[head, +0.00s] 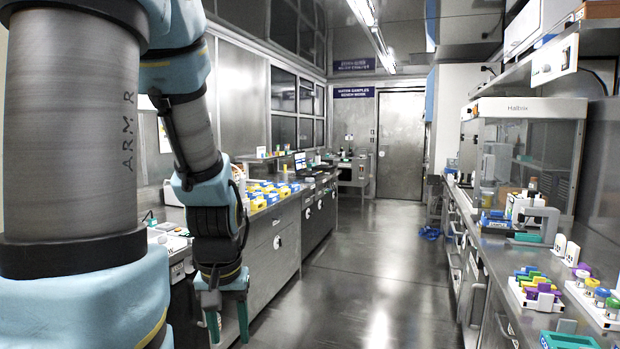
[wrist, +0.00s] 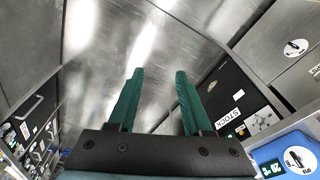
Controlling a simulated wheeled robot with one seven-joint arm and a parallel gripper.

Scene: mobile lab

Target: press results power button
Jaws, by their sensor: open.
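My gripper (head: 228,322) hangs low over the aisle floor, beside the front of the left bench, in the head view. In the wrist view, my gripper (wrist: 159,76) has its two green fingers apart with nothing between them, above the bare metal floor. I cannot make out a results power button in either view. A small laptop-like screen (head: 300,161) stands farther down the left bench, too small to read. My gripper is well short of it and touches nothing.
The left bench (head: 268,232) has drawers and carries yellow and blue boxes (head: 262,190). The right bench holds a glass cabinet (head: 530,145), a microscope-like device (head: 535,213) and a rack of colored tubes (head: 537,292).

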